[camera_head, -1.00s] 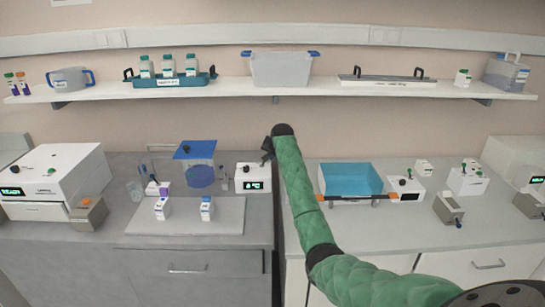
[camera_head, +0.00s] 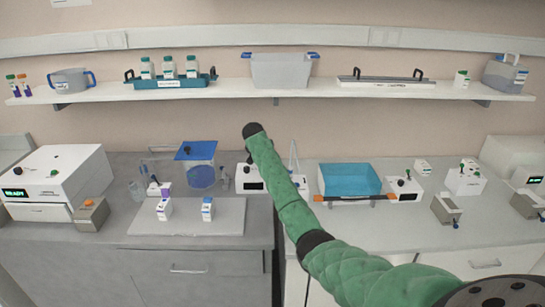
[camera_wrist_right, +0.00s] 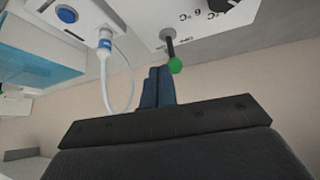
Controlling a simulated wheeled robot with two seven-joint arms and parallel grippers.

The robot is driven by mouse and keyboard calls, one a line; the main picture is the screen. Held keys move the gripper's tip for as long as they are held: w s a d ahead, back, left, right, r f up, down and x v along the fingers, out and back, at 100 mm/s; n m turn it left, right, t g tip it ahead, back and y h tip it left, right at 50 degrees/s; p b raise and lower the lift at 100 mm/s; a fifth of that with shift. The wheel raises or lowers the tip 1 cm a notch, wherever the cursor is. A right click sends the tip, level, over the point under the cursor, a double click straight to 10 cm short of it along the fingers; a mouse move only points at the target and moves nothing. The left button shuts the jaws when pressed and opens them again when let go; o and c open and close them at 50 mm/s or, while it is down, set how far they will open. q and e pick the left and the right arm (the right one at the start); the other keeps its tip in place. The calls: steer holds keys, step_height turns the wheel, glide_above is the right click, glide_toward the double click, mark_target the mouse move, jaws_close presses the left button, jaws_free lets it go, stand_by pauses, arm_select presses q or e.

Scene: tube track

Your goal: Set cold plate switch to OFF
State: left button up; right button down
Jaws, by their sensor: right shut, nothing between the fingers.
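The cold plate unit is a white box (camera_head: 246,183) on the counter in the head view, partly behind my right arm. In the right wrist view its front (camera_wrist_right: 150,12) shows a dial with °C marks and a switch lever (camera_wrist_right: 174,66) with a green ball tip. A small label that seems to read OFF is beside the lever's base. My right gripper (camera_wrist_right: 157,72) is shut and empty, its fingertips close beside the green tip. Contact cannot be told. In the head view the arm hides most of this gripper. My left gripper is not in view.
A white unit with a blue button (camera_wrist_right: 66,14) and a looped hose (camera_wrist_right: 128,75) is close beside the fingers. The blue bin (camera_head: 348,179) is right of my arm, and the blue-lidded container (camera_head: 199,174) is left of the cold plate. A shelf (camera_head: 300,90) runs above.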

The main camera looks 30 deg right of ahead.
steer(key=shift+w+a+g+h, duration=0.2)
steer(key=shift+a+g+h, duration=0.1)
steer(key=shift+h, duration=0.2)
steer(key=shift+r+p, duration=0.6)
steer(key=shift+r, duration=0.2)
